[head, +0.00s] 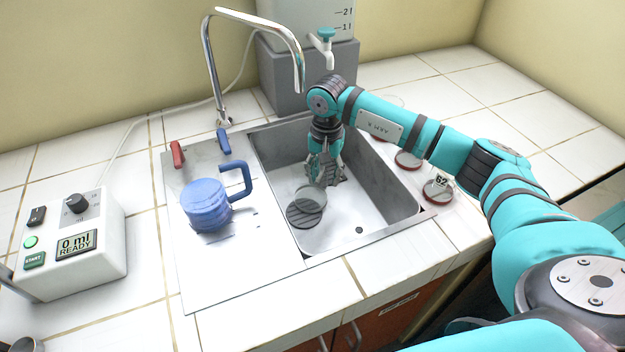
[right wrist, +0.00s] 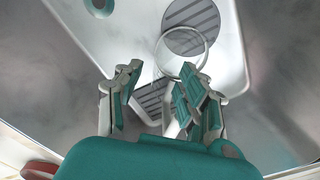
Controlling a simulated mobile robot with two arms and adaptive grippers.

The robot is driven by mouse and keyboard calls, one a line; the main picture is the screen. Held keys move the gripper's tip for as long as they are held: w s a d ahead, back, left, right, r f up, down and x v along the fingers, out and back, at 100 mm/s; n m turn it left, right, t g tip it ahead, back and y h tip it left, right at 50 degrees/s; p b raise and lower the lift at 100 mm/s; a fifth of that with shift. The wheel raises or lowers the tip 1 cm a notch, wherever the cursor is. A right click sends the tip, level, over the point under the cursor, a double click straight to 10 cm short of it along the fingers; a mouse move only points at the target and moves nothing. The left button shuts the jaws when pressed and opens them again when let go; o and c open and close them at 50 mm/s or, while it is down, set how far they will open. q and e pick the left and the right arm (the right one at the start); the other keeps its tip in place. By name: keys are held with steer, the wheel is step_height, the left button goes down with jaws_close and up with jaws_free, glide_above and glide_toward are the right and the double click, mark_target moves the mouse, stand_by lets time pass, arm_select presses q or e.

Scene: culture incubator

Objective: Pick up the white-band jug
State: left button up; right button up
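A blue jug (head: 207,205) with a blue handle stands on the metal drainboard, left of the sink basin; I see no white band on it. My right gripper (head: 323,178) points down inside the basin, to the right of the blue jug and apart from it. My left gripper is not in view.
The steel sink (head: 385,185) has raised walls and a dark round grille (head: 303,215). A tall faucet (head: 212,70) arches behind, with red (head: 177,153) and blue (head: 223,141) levers. A white dispenser (head: 72,245) stands left. Red-rimmed dishes (head: 438,192) lie right, near my arm.

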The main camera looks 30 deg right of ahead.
steer(key=shift+f, duration=0.6)
jaws_close()
steer(key=shift+r, duration=0.1)
